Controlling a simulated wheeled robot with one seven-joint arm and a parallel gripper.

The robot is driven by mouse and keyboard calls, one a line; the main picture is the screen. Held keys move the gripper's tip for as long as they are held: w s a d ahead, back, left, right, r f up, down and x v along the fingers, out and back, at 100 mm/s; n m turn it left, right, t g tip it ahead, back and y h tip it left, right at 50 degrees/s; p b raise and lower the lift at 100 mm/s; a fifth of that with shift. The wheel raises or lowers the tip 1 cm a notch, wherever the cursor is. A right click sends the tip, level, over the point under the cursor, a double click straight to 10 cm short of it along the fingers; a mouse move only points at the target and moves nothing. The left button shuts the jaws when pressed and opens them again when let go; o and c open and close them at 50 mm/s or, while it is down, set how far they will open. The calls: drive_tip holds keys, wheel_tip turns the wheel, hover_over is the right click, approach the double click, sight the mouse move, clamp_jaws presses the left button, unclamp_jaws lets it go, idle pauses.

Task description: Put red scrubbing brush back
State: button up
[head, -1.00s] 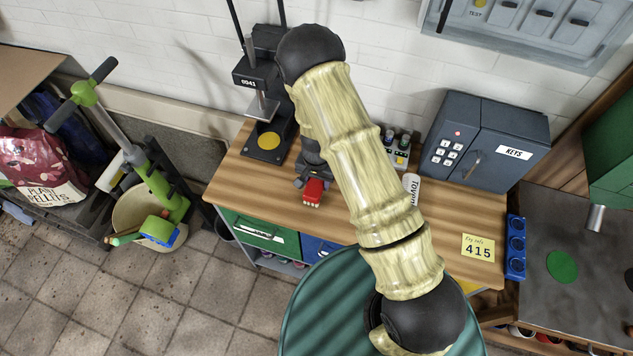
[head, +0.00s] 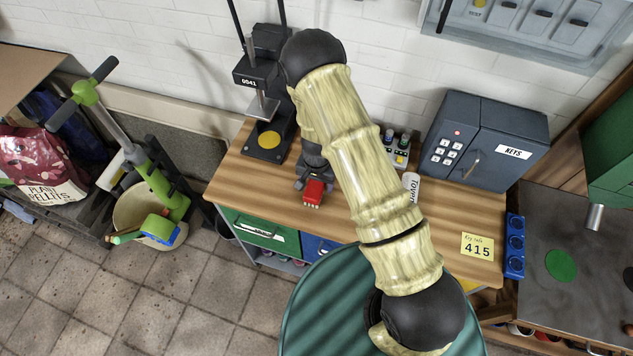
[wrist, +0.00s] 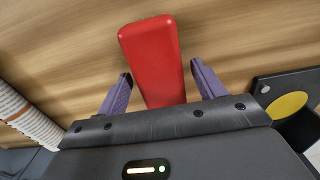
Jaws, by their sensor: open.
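The red scrubbing brush (head: 314,192) lies on the wooden workbench top near its front edge, with pale bristles showing at its near end. In the wrist view its smooth red back (wrist: 153,58) lies between the two purple fingers of my gripper (wrist: 160,88). The fingers are apart, with a gap on each side of the brush, and the wrist body hides the brush's near part. In the head view my gripper (head: 301,182) is at the brush, partly hidden by my arm.
A black press (head: 268,140) with a yellow disc stands left of the brush. A grey key safe (head: 483,143), small bottles (head: 397,148) and a white roll (head: 411,187) are to the right. Blue holders (head: 515,245) sit at the bench's right edge. Drawers (head: 262,233) are below.

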sight(316, 182)
wheel_tip(316, 182, up, 12)
drive_tip(key=b, duration=0.3)
idle(0.8)
drive_tip(key=s+d+r+n+t, duration=0.1)
drive_tip(key=s+d+r+n, duration=0.1)
drive_tip(key=s+d+r, duration=0.4)
drive_tip(key=s+d+r+n+t, duration=0.1)
drive_tip(key=s+d+r+n, duration=0.1)
drive_tip(key=s+d+r, duration=0.4)
wheel_tip(316, 182, up, 5)
drive_tip(key=shift+s+d+f+t, duration=0.2)
drive_tip(key=shift+s+d+t, duration=0.1)
drive_tip(key=shift+d, duration=0.45)
